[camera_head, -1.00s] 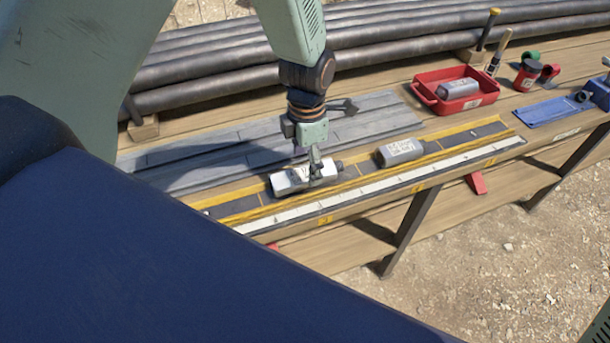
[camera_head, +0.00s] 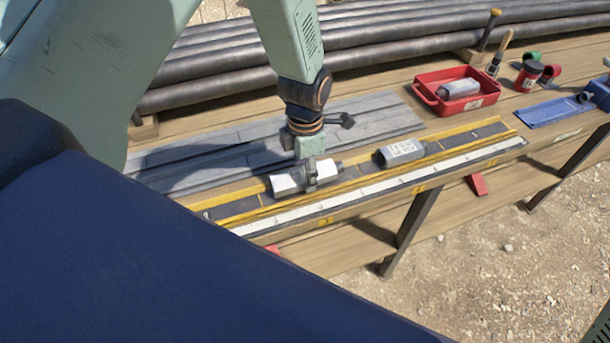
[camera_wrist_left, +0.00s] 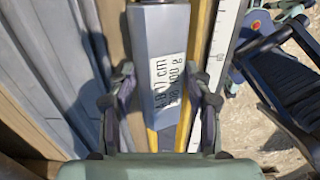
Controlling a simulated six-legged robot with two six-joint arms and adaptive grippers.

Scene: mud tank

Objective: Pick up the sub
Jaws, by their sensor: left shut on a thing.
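A grey sub (camera_head: 287,184) with a white label lies lengthwise at the yellow-edged measuring strip on the bench. My left gripper (camera_head: 314,178) comes down over it from above and is shut on its middle. In the left wrist view the sub (camera_wrist_left: 160,60) lies between the two fingers of the gripper (camera_wrist_left: 160,92), its printed label facing the camera. A second grey sub (camera_head: 401,152) lies farther right along the strip. A third grey cylinder (camera_head: 459,88) lies in a red tray (camera_head: 430,99). My right gripper is not in view.
Long dark pipes (camera_head: 400,42) run along the back. Grey flat bars (camera_head: 220,155) lie behind the strip. The strip's right end is clear.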

